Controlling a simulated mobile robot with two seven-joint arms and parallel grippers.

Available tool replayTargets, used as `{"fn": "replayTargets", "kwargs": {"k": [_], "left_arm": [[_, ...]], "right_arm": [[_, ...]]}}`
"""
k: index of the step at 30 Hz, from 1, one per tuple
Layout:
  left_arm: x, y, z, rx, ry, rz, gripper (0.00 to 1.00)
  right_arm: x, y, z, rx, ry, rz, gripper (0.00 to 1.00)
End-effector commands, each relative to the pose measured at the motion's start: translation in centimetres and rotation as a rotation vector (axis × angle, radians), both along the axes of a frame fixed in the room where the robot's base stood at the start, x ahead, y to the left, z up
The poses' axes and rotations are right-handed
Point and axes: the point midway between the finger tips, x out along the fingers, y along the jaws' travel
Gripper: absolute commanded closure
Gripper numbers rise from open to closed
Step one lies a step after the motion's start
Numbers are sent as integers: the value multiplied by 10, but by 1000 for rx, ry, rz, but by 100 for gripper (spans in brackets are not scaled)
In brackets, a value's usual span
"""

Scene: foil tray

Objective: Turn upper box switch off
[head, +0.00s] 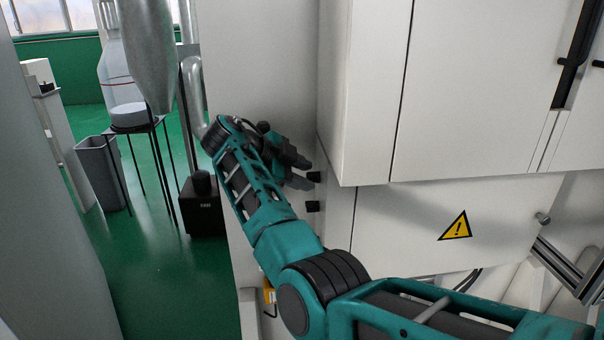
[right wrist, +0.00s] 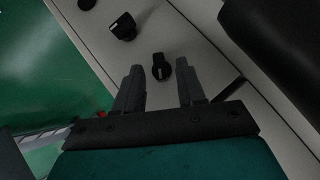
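Two black knob switches stick out from the side of the white box: the upper box switch (head: 314,176) and a lower switch (head: 312,206). My right gripper (head: 304,174) is beside the upper switch, its two fingers pointing at the box side. In the right wrist view the fingers are apart, and a black switch (right wrist: 160,66) shows in the gap between their tips, seemingly the upper one. Neither finger visibly touches it. A larger black knob (right wrist: 123,27) and part of another lie beyond the left finger. My left gripper is out of view.
The large white cabinet (head: 470,90) overhangs just right of the switches. A warning sign (head: 456,226) is on the panel below it. A grey bin (head: 103,172), a black box (head: 203,205) and a stand (head: 130,127) are at left. Green floor (head: 150,275) lies open.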

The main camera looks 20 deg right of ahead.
Motion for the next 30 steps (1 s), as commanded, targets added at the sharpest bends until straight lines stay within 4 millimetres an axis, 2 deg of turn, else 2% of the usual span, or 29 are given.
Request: {"fn": "replayTargets", "kwargs": {"k": [5,12,18,23,30], "left_arm": [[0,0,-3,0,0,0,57],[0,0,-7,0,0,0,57],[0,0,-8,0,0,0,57],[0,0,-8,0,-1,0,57],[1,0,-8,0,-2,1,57]], "right_arm": [[-4,22,15,1,-4,4,61],[-14,64,49,-1,-4,3,61],[-19,89,69,-3,-3,2,61],[-22,98,75,-1,-2,1,61],[-22,99,75,-1,-1,1,61]]}}
